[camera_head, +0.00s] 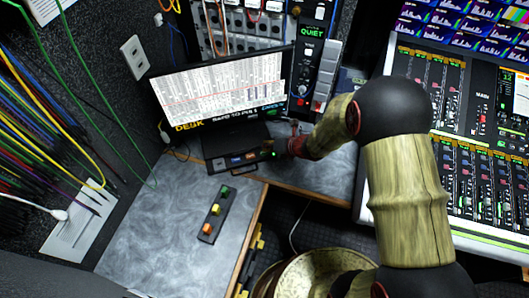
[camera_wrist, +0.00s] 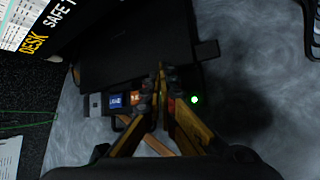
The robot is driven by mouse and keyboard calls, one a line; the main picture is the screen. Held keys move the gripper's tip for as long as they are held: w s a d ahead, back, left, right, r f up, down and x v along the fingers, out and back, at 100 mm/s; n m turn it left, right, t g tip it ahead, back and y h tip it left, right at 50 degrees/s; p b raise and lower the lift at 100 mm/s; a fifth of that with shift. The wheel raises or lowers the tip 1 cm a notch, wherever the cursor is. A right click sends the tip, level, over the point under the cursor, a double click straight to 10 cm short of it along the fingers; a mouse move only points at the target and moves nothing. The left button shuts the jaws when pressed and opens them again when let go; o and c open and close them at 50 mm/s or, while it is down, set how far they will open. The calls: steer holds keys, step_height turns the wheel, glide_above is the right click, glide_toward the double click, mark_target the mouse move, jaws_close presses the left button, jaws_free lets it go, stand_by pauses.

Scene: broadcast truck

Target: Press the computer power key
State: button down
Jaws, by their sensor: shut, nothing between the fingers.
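The computer is a low black box (camera_head: 233,160) on the grey desk under the monitor, and its front also shows in the wrist view (camera_wrist: 120,103) with blue and orange labelled parts. A small green light (camera_head: 273,154) glows at the right end of its front; in the wrist view this light (camera_wrist: 194,99) is just right of my fingers. My gripper (camera_head: 276,146) is at the right end of the computer. In the wrist view my gripper (camera_wrist: 163,78) has its fingers together, with nothing between them, over the computer's front. I cannot tell whether they touch it. The power key's face is not clear.
The monitor (camera_head: 223,88) stands behind the computer. A strip with coloured buttons (camera_head: 214,214) lies on the desk (camera_head: 165,215) in front. A mixing console (camera_head: 440,125) is to the right, and cables (camera_head: 45,125) hang at the left.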

steer(key=shift+f+b, duration=0.35)
steer(key=shift+f, duration=0.05)
stand_by(0.6)
steer(key=shift+r, duration=0.1)
steer(key=shift+r+p, duration=0.65)
steer(key=shift+r, duration=0.1)
step_height(320, 180, up, 5)
steer(key=p, duration=0.4)
stand_by(0.3)
stand_by(0.8)
